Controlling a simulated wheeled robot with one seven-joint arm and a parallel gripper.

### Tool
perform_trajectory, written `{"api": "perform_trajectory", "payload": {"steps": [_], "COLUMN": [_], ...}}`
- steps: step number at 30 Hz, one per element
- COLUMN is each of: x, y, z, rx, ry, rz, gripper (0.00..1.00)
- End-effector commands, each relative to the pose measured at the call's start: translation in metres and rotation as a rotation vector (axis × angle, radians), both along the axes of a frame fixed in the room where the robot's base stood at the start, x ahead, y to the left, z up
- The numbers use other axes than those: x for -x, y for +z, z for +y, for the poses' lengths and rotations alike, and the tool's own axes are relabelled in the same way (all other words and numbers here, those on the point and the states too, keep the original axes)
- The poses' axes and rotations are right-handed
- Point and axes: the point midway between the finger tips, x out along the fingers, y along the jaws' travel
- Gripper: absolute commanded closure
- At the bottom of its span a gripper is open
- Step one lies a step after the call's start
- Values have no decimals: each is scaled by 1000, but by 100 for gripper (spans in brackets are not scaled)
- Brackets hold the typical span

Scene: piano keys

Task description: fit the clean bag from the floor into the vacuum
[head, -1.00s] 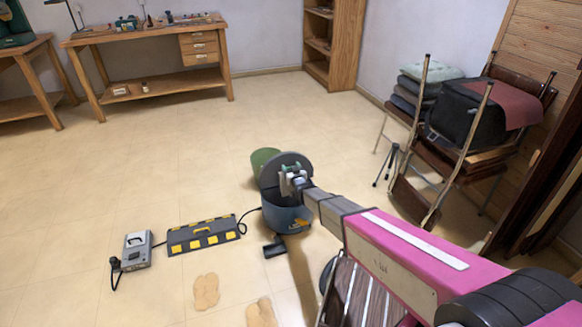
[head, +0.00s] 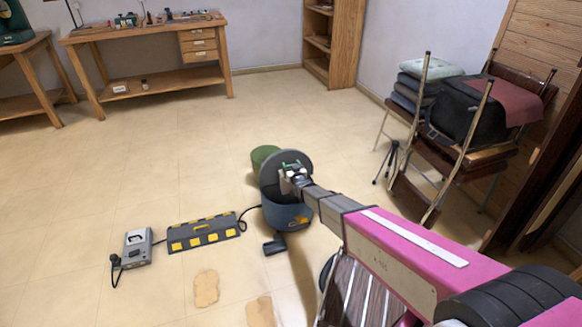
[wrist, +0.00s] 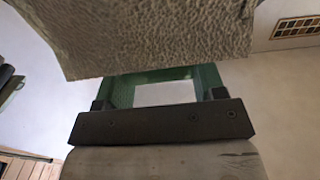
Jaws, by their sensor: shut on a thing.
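The blue vacuum (head: 284,216) stands on the floor at the middle. Its round grey lid (head: 268,170) is tilted up, with part of the dark inside showing below. My gripper (head: 291,171) is at the lid and looks shut on it; my arm hides part of the vacuum. In the wrist view my gripper (wrist: 165,78) has green fingers, with a rough grey-brown surface across their far end, probably the lid. Two flat tan bag-like pieces, one (head: 206,288) and another (head: 259,312), lie on the floor in front. I cannot tell which is clean.
A green bin (head: 263,154) stands behind the vacuum. A black floor nozzle (head: 275,245) lies in front. A yellow-marked black box (head: 201,232) and a grey unit (head: 137,247) with cables lie left. Stacked chairs (head: 468,115) stand right. The floor behind is clear.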

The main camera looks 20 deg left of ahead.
Motion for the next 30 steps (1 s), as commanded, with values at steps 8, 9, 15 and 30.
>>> {"api": "perform_trajectory", "payload": {"steps": [8, 9, 15, 30], "x": [0, 0, 0, 0], "y": [-7, -8, -13, -27], "z": [0, 0, 0, 0], "rx": [-1, -1, -1, 0], "ry": [0, 0, 0, 0], "rz": [-1, -1, -1, 0], "gripper": [63, 63, 63, 63]}}
